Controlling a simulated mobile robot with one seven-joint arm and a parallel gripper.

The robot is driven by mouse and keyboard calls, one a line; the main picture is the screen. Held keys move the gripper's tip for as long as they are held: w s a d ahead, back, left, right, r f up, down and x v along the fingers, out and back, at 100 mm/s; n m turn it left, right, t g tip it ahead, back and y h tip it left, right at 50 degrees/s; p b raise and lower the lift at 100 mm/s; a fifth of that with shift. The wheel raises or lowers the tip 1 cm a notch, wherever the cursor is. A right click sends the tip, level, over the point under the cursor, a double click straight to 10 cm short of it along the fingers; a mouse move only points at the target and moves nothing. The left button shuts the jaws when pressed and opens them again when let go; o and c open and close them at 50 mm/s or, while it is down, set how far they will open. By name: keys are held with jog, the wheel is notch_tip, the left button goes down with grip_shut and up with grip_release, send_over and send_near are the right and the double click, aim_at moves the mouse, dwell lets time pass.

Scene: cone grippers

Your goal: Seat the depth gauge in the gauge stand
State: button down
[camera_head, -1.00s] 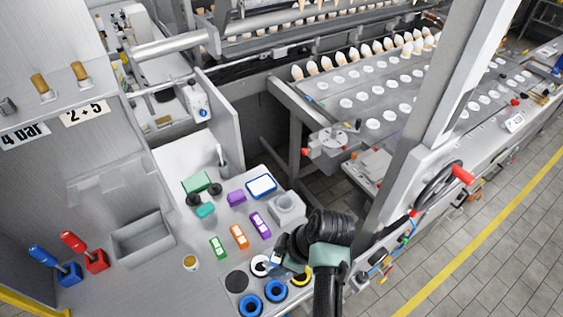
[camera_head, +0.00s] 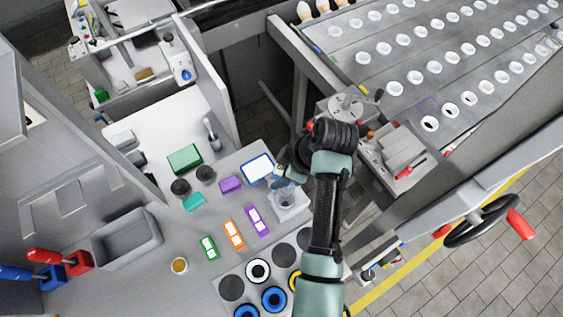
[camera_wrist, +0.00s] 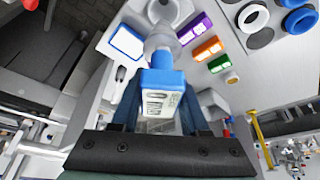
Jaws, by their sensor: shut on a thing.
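The depth gauge (camera_wrist: 160,88) has a blue body with a white printed face and a grey round lower part. My gripper (camera_wrist: 158,108) is shut on its body, with a finger on each side. In the head view, my gripper (camera_head: 283,176) is over the back of the grey, block-shaped gauge stand (camera_head: 290,212). The gauge's grey lower end overlaps the stand in both views. The stand (camera_wrist: 172,12) shows partly behind it in the wrist view. I cannot tell whether the gauge touches the stand or is inside it.
A blue-rimmed white tray (camera_head: 257,168) and a purple block (camera_head: 230,184) lie left of the stand. Purple, orange and green marked pieces lie in front-left. Black discs and blue rings (camera_head: 274,299) fill a board near the front. A handwheel (camera_head: 481,221) is at the right.

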jog(key=shift+w+f+b, duration=0.1)
jog(key=shift+f+b, duration=3.85)
jog(key=shift+f, duration=0.7)
jog(key=shift+c, duration=1.6)
grip_release()
jog(key=v, duration=1.3)
jog(key=shift+p, duration=0.45)
